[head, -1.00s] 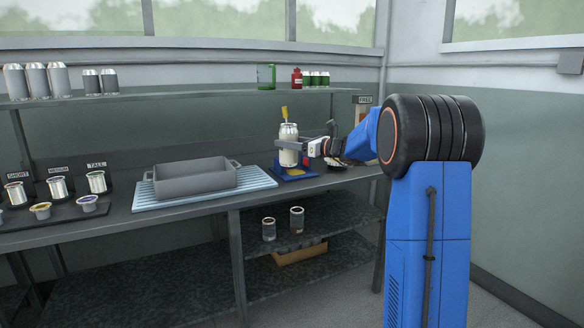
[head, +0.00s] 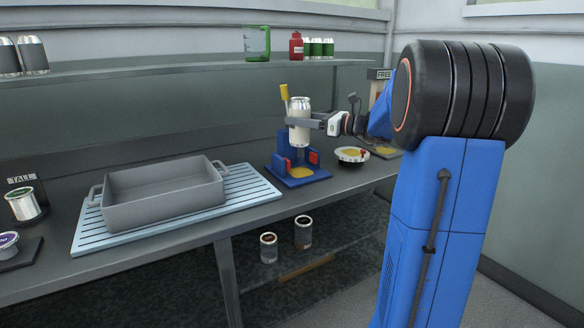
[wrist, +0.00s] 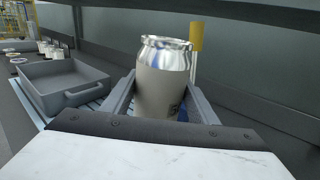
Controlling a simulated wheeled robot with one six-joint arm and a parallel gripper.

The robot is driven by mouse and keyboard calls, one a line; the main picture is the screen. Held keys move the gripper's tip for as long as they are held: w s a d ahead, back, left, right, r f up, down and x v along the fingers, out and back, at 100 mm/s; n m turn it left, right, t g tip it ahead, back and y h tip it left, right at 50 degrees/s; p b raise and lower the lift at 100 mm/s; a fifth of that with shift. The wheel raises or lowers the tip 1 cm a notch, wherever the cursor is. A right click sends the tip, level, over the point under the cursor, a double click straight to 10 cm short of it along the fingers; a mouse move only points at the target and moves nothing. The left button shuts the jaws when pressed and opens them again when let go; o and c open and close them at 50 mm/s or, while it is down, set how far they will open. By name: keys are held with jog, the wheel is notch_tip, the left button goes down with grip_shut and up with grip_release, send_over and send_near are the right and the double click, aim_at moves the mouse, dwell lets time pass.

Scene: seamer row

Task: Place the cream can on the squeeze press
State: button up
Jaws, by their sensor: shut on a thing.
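My gripper (head: 309,123) is shut on the cream can (head: 300,112), a cream can with a bare silver top, held upright. The can also shows between the two fingers in the wrist view (wrist: 164,85). The squeeze press (head: 297,174) is a blue base with red side pieces, a yellow pad and a lever with a yellow handle (head: 284,92). The can is above the press, with a visible gap between the can's bottom and the base in the head view. In the wrist view the can and fingers hide most of the press; its yellow handle (wrist: 196,37) shows behind.
A grey bin (head: 163,195) stands on a pale blue slatted mat (head: 254,187) left of the press. A white round dish (head: 352,155) is to its right. A shelf (head: 180,74) runs behind, holding a green jug (head: 257,44), a red bottle (head: 296,46) and green cans.

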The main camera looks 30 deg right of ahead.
jog(key=shift+s+f, duration=0.15)
jog(key=shift+f, duration=4.85)
jog(key=o, duration=1.5)
jog(key=shift+f, duration=0.1)
